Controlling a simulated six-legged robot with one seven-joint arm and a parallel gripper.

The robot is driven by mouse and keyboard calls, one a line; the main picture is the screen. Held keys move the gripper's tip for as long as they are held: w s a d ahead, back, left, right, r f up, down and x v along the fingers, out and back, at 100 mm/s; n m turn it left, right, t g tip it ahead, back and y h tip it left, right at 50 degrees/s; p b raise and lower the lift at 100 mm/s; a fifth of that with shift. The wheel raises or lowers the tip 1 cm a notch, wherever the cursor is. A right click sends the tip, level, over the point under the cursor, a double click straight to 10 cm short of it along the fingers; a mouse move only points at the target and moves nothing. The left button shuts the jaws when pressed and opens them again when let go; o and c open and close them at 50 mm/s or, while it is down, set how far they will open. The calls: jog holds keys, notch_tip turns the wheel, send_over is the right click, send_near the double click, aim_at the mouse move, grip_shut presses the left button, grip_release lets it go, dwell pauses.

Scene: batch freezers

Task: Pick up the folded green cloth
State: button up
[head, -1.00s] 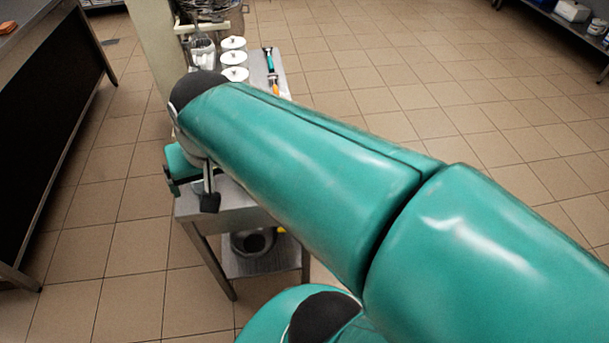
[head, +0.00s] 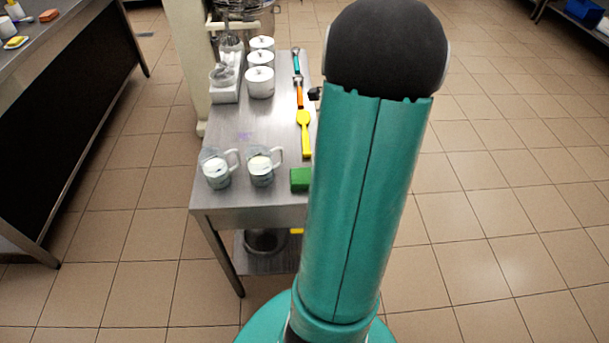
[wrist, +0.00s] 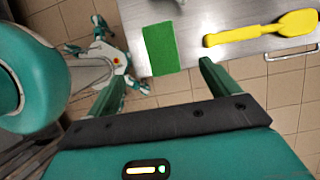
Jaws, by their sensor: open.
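The folded green cloth (wrist: 160,48) lies on the steel table (wrist: 205,20), close to the table's edge, as a flat rectangle in the wrist view. In the head view the cloth (head: 300,179) shows at the table's near right part, partly hidden behind my arm. My gripper (wrist: 160,72) is open and empty in the wrist view. Its two fingers stand apart on either side of the cloth's near edge in the picture. How high the fingers are above the cloth is unclear. My gripper cannot be made out in the head view.
A yellow spatula (wrist: 262,29) lies right of the cloth in the wrist view. Two glass jugs (head: 262,167) stand left of the cloth in the head view. White lidded pots (head: 260,82) and orange and teal-handled tools (head: 299,95) lie farther back. Tiled floor is open to the right.

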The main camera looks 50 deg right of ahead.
send_over(306, 175)
jog(key=s+d, duration=0.1)
jog(key=s, duration=0.1)
jog(key=f, duration=0.6)
jog(key=shift+w+d+f, duration=0.15)
jog(key=shift+d+f, duration=0.05)
jog(key=shift+f, duration=0.05)
jog(key=shift+x, duration=2.7)
jog(key=shift+d+f, duration=0.15)
jog(key=shift+f, duration=0.15)
jog(key=shift+c, duration=0.5)
jog(key=c, duration=1.1)
jog(key=shift+o, duration=0.2)
jog(key=shift+r, duration=0.1)
